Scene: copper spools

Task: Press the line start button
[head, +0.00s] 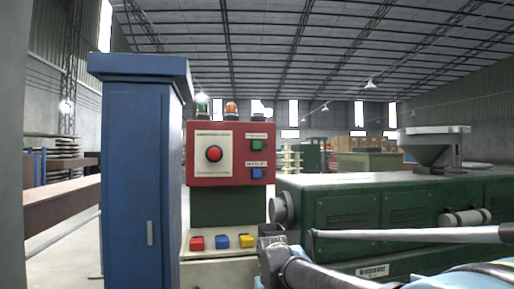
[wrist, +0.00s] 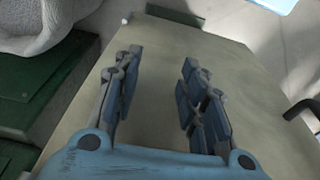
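A red control box (head: 229,153) stands upright near the middle of the head view. It carries a large red button (head: 214,153) on a pale plate, a small green button (head: 257,145) at its upper right and a small blue button (head: 257,173) below that. The labels are too small to read, so I cannot tell which is marked line start. My gripper (wrist: 155,85) is open and empty in the wrist view, its two blue-padded fingers apart above a beige surface (wrist: 205,50). No button shows between the fingers.
A tall blue cabinet (head: 135,180) stands close on the left. A green machine (head: 370,215) with a grey hopper (head: 430,145) fills the right. Red (head: 197,243), blue (head: 222,241) and yellow (head: 246,240) pieces sit on a pale ledge below the box.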

